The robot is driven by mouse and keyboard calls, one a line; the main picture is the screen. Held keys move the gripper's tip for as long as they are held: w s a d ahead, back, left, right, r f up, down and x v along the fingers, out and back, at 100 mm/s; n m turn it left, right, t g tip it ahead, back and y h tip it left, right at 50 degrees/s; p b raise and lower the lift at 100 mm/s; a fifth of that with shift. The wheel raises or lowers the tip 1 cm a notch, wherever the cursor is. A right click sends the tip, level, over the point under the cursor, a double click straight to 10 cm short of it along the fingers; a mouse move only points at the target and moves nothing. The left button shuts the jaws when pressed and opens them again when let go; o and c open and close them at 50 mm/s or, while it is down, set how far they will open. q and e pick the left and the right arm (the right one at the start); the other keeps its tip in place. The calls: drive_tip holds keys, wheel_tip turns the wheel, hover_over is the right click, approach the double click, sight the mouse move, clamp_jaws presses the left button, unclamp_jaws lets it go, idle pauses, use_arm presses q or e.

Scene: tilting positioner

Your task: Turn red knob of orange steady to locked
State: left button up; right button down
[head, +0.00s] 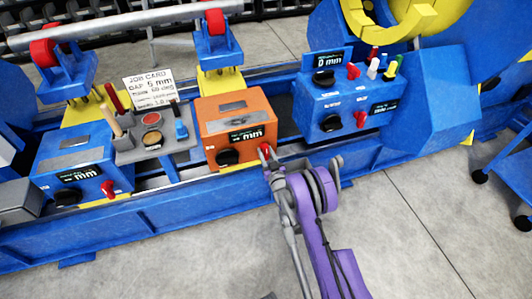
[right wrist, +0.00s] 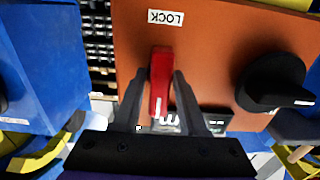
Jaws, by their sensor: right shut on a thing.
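The orange steady (head: 222,110) is a box with a black knob (head: 228,157) and a small display on its front. The red knob (head: 265,151) is at the right end of that front. My right gripper (head: 271,165) reaches it from below in the head view. In the right wrist view the red knob (right wrist: 160,70) stands upright between the two fingers of my right gripper (right wrist: 160,82), which is shut on it. A white mark is at the knob's lower end. An upside-down LOCK label (right wrist: 166,17) is beyond its upper end. My left gripper is not in view.
A blue box (head: 75,160) with its own red knob stands at the left. A grey tray (head: 150,148) with tools and a job card (head: 152,88) lies between. A larger blue control box (head: 335,108) stands at the right. The floor in front is clear.

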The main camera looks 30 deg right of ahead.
idle(0.5)
drive_tip(key=c, duration=0.7)
unclamp_jaws()
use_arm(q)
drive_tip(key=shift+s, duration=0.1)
